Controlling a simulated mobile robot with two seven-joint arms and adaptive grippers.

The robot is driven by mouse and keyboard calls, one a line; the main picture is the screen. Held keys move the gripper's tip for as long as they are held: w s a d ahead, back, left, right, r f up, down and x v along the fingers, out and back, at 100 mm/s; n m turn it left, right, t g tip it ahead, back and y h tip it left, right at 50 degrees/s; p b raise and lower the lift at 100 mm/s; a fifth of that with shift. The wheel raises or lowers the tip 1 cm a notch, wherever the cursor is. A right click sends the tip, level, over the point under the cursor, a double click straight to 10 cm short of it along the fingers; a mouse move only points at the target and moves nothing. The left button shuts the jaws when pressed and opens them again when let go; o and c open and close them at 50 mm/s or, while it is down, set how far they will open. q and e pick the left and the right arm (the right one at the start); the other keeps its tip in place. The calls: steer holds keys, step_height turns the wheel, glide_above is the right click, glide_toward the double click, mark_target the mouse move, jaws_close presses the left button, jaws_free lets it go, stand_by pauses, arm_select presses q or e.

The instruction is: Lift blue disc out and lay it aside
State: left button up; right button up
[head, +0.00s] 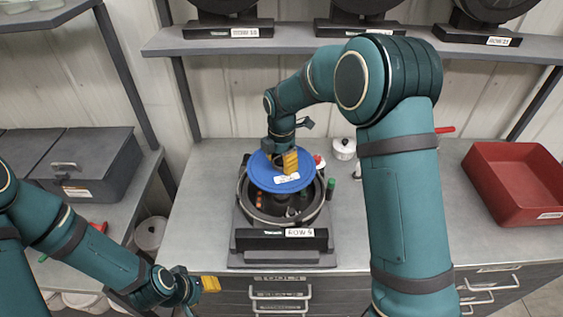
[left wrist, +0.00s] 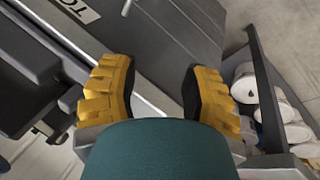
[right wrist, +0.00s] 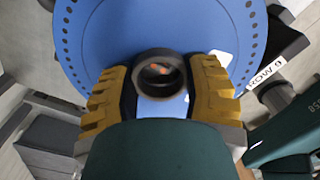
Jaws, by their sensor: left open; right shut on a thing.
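The blue disc (head: 264,176) is at the open round seed meter (head: 246,213) marked ROW 9, in the head view. It looks tilted and raised over the housing, with the dark inside showing below it. My right gripper (head: 286,163) is shut on the dark ring-shaped hub (right wrist: 159,75) in the disc's middle. The right wrist view shows the blue disc (right wrist: 90,40) with small holes along its rim, and both yellow fingers at the hub. My left gripper (head: 209,285) is open and empty, low in front of the bench drawers; its spread fingers show in the left wrist view (left wrist: 160,90).
A red tray (head: 480,204) stands at the right of the bench (head: 195,225). A white pot (head: 343,149) and small bottles stand behind and right of the meter. A shelf (head: 180,45) with other meters runs above. The bench left of the meter is clear.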

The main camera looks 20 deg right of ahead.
steer(key=shift+r+p, duration=0.85)
steer(key=shift+r, duration=1.9)
